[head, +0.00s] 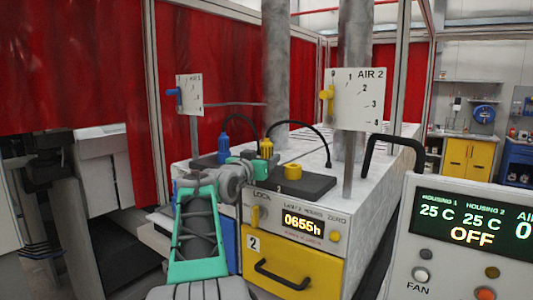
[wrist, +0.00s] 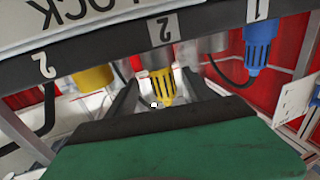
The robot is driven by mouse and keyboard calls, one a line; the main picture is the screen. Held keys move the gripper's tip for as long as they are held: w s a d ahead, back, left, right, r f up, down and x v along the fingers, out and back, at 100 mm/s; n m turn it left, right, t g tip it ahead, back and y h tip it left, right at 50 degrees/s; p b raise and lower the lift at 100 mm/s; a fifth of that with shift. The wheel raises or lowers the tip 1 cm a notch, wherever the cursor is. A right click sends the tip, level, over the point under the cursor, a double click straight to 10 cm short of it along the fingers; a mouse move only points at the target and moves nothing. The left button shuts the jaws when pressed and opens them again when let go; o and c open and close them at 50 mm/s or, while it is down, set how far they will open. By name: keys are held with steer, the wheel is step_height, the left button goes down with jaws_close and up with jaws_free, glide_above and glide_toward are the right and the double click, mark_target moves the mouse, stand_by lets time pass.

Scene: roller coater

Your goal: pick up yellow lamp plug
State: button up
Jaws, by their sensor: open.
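The yellow lamp plug (head: 266,148) stands upright on the machine top with a black cable arching from it. In the wrist view the ribbed yellow plug (wrist: 161,87) lies between the two dark fingers. My gripper (head: 252,163) is at the plug in the head view and hides its lower part. In the wrist view my gripper (wrist: 158,97) is open, with a finger on each side of the plug. I cannot tell whether either finger touches it. A blue plug (head: 223,142) stands to the left; it also shows at the wrist view's upper right (wrist: 258,47).
A yellow round cap (head: 292,171) sits on a dark plate (head: 312,186) right of the plug. The AIR 2 panel (head: 357,99) on its post and a black handle (head: 393,146) stand to the right. A yellow drawer (head: 290,265) is below. Red curtains (head: 60,65) hang behind.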

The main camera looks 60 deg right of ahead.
mark_target(270, 150)
steer(key=d+p, duration=0.1)
steer(key=d, duration=0.1)
steer(key=d+p, duration=0.1)
steer(key=d, duration=0.1)
steer(key=d+r+p, duration=0.1)
steer(key=d+p, duration=0.1)
steer(key=shift+w+d, duration=0.25)
steer(key=shift+w, duration=0.05)
steer(key=shift+d+f, duration=0.1)
steer(key=shift+c, duration=0.3)
jaws_close()
